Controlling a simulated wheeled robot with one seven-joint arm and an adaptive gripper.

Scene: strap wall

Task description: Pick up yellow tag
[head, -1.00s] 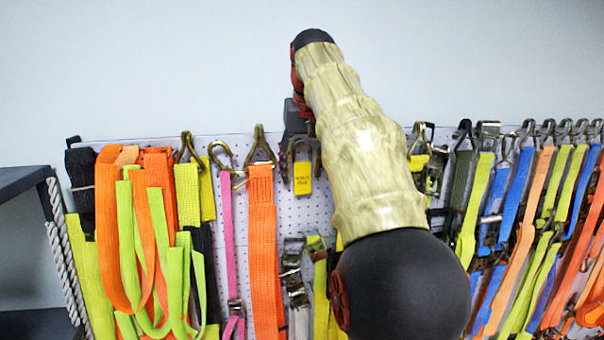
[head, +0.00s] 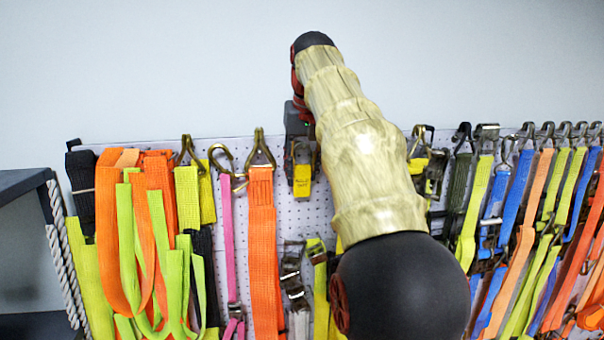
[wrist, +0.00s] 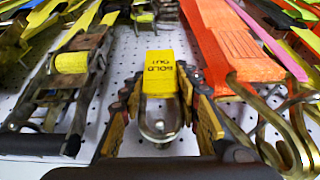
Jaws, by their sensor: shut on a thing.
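The yellow tag (head: 302,181) with dark lettering hangs against the white pegboard, below my gripper (head: 302,158). In the wrist view the yellow tag (wrist: 160,74) is at the middle, with a metal loop (wrist: 159,128) at its near end. My gripper (wrist: 160,98) has one finger on each side of the tag and is shut on it. The exact contact points and whatever the loop hangs from are hard to make out.
An orange strap (head: 262,250) and a pink strap (head: 227,240) hang just left of the tag. Metal ratchet buckles (head: 292,275) hang below it. Several coloured straps crowd the board to the right. The wall above is bare.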

